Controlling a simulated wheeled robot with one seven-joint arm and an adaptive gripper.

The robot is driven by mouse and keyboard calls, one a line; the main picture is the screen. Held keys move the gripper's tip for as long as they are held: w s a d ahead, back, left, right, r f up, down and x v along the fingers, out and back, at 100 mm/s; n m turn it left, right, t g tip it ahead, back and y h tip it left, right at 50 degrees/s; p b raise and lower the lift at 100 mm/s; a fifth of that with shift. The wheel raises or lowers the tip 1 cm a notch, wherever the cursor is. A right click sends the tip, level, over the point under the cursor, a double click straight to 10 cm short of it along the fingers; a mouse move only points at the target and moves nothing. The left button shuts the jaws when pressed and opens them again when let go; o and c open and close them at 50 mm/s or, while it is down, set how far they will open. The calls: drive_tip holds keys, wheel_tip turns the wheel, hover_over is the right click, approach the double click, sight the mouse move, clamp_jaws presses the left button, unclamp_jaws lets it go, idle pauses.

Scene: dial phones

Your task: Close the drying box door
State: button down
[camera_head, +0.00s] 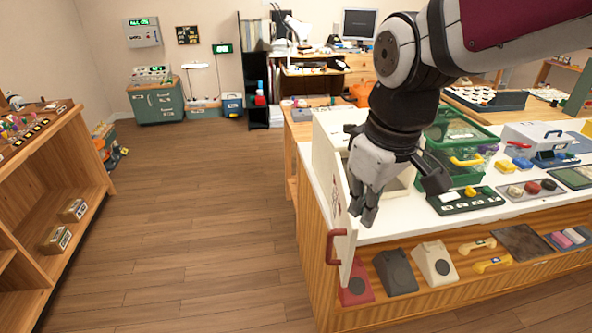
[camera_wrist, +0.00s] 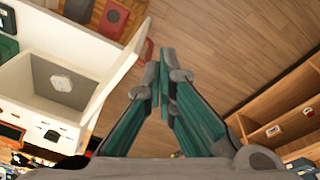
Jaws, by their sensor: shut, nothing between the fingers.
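The drying box (camera_head: 338,122) is a white box on the counter, and its open inside shows in the wrist view (camera_wrist: 42,73). Its white door (camera_head: 341,205) stands wide open, swung out past the counter's front edge. The door also shows in the wrist view (camera_wrist: 112,82). A red handle (camera_head: 331,250) is on the door's free end. My gripper (camera_head: 364,216) is shut and empty, close to the door's upper part. In the wrist view my gripper (camera_wrist: 164,54) appears beside the door, on the floor side. I cannot tell whether it touches the door.
A green crate (camera_head: 462,135) and a dark panel (camera_head: 466,200) stand on the counter right of the box. Several phones, including a red one (camera_head: 356,284), sit on the shelf below. Wooden shelving (camera_head: 50,180) is at the left. The floor (camera_head: 200,210) between is clear.

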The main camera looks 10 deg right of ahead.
drive_tip(key=w+a+f+n+g+h+p, duration=0.1)
drive_tip(key=w+a+f+n+g+p, duration=0.1)
drive_tip(key=w+a+f+n+p, duration=0.25)
drive_tip(key=n+h, duration=0.2)
drive_tip(key=n, duration=0.4)
approach(326, 257)
drive_tip(key=s+a+r, duration=0.2)
drive_tip(key=a+r, duration=0.2)
drive_tip(key=shift+m, duration=0.25)
drive_tip(key=d+f+p, duration=0.1)
drive_tip(key=f, duration=0.2)
drive_tip(key=d+f, duration=0.2)
drive_tip(key=f, duration=0.1)
drive_tip(key=d+f+p, duration=0.1)
drive_tip(key=d+f, duration=0.1)
drive_tip(key=f, duration=0.2)
drive_tip(key=shift+s+d+p, duration=0.2)
drive_tip(key=shift+s+p, duration=0.1)
drive_tip(key=shift+p, duration=0.05)
drive_tip(key=shift+d, duration=0.6)
drive_tip(key=shift+d, duration=0.15)
